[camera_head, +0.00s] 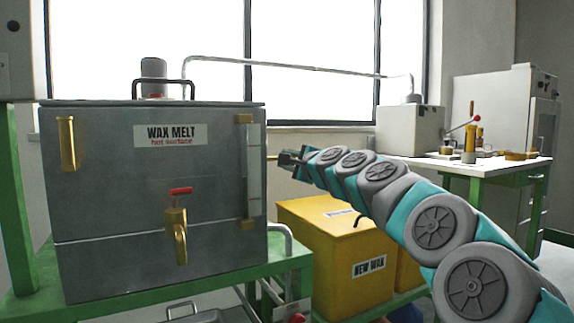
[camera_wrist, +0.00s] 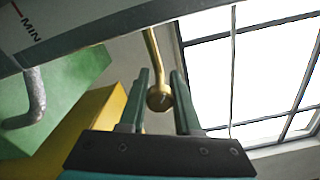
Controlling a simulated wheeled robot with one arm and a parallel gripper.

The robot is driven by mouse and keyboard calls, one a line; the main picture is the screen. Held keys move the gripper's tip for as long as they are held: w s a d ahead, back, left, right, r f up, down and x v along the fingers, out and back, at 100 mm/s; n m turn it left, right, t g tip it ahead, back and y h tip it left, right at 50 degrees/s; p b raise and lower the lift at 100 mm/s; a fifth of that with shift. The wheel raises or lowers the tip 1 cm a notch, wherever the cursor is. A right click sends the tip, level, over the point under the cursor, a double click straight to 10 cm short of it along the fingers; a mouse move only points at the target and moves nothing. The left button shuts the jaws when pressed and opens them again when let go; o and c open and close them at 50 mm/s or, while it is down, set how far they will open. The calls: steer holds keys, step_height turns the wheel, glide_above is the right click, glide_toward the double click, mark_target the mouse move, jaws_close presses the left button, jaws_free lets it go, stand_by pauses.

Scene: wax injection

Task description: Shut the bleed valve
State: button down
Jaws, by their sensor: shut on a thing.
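A brass lever (camera_wrist: 152,48) with a round knob (camera_wrist: 160,97) at its end shows in the wrist view. My gripper (camera_wrist: 161,84) is shut on this lever, with the knob between its two fingers. In the head view, a short brass piece (camera_head: 271,157) sticks out from the right side of the grey wax melt tank (camera_head: 90,205), and my gripper (camera_head: 284,159) is at its end. The valve body behind the lever is hidden by the tank, and no label for the bleed valve shows.
A brass tap with a red handle (camera_head: 180,191) is on the tank's front. A yellow new wax bin (camera_head: 335,262) stands below my arm. A bent grey pipe (camera_head: 285,238) runs beside the tank. A white table (camera_head: 500,168) with brass parts stands at the right.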

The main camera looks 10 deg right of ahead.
steer(key=shift+a+f+n+b, duration=0.1)
steer(key=shift+n+b, duration=0.8)
steer(key=shift+n, duration=0.75)
steer(key=shift+f+n+b, duration=0.1)
steer(key=shift+n+b, duration=0.8)
steer(key=shift+n, duration=0.75)
steer(key=shift+r, duration=0.1)
steer(key=c, duration=0.6)
jaws_free()
steer(key=shift+r, duration=0.1)
steer(key=v, duration=0.7)
steer(key=shift+s+p, duration=0.3)
steer(key=shift+s, duration=0.05)
